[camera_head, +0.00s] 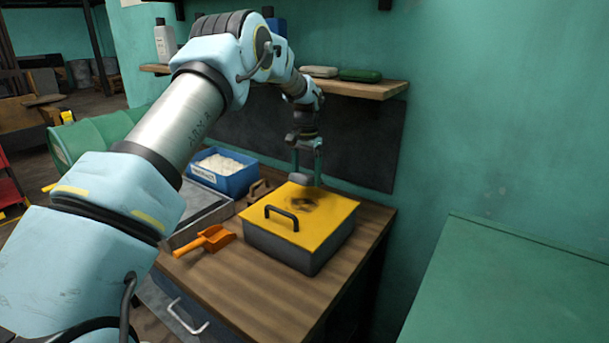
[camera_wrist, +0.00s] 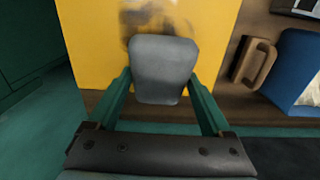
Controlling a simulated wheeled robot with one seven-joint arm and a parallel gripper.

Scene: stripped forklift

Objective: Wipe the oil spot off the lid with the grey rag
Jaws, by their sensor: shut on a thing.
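The yellow lid (camera_head: 325,217) covers a grey box on the wooden bench and has a black handle toward its front left. The dark oil spot (camera_head: 302,203) is a smudge near the middle of the lid; it also shows in the wrist view (camera_wrist: 150,20), partly hidden behind the rag. My gripper (camera_head: 307,178) is above the far edge of the lid, pointing down. Its green fingers are shut on the grey rag (camera_wrist: 164,68), which looks like a folded pad in the wrist view. I cannot tell whether the rag touches the lid.
A blue bin (camera_head: 226,179) with pale contents stands left of the box. An orange scoop (camera_head: 207,241) lies on the bench (camera_head: 245,276) at the front left. A shelf (camera_head: 375,88) hangs on the wall behind my gripper. The bench front is clear.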

